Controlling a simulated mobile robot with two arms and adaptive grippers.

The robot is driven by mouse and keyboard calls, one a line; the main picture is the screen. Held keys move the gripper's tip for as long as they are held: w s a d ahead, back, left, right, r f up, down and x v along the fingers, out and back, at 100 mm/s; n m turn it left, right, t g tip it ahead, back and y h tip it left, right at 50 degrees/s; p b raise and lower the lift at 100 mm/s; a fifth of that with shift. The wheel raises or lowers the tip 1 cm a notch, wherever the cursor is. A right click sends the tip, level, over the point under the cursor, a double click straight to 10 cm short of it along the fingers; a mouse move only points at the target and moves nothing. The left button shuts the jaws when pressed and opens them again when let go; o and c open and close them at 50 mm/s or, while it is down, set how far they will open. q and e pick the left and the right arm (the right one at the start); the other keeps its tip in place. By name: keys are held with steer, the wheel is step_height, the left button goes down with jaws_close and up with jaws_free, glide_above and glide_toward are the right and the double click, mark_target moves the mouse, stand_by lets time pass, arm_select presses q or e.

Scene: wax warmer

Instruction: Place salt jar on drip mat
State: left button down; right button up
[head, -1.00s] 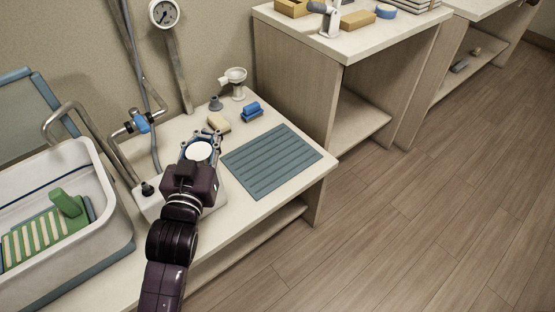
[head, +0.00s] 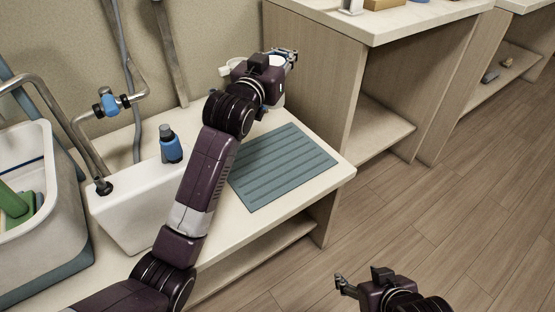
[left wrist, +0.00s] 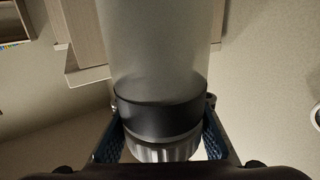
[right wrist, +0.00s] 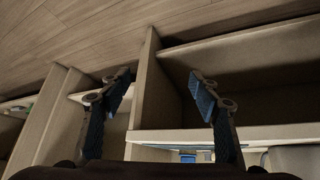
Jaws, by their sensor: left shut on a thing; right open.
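My left gripper (head: 284,60) is shut on a pale jar (head: 277,62), which I take to be the salt jar. In the left wrist view, the gripper (left wrist: 163,108) grips its dark band, between a frosted body (left wrist: 160,50) and a ribbed end. In the head view my arm hides most of the jar, which is up past the far end of the drip mat. The drip mat (head: 285,168) is a flat blue-grey ribbed sheet, bare where it shows. My right gripper (head: 345,286) is open and empty in front of the counter; it also shows in the right wrist view (right wrist: 160,84).
A white box (head: 135,215) and a blue dark-capped bottle (head: 171,147) stand left of my left arm. A basin (head: 55,225) and a tap pipe (head: 65,140) are further left. A wooden shelf unit (head: 315,80) rises just behind the mat.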

steer(key=w+a+r+t+y+b, duration=0.25)
steer(key=w+r+t, duration=0.3)
steer(key=r, duration=0.35)
steer(key=w+a+r+t+y+b, duration=0.1)
steer(key=w+a+r+t+b, duration=0.15)
steer(key=w+r+t, duration=0.45)
arm_select(q)
step_height(320, 180, down, 20)
steer(key=b, duration=0.1)
arm_select(e)
steer(key=s+r+t+y, duration=0.1)
steer(key=s+r+t, duration=0.1)
steer(key=r, duration=0.5)
steer(key=s+a+r+t+y, duration=0.1)
steer(key=s+r+t, duration=0.1)
steer(key=r, duration=0.5)
steer(key=shift+s+r+n+t, duration=0.3)
steer(key=shift+s+n+t, duration=0.1)
steer(key=shift+t, duration=0.15)
arm_select(q)
steer(key=shift+b, duration=0.3)
steer(key=c, duration=2.5)
jaws_free()
steer(key=o, duration=1)
steer(key=shift+r, duration=0.1)
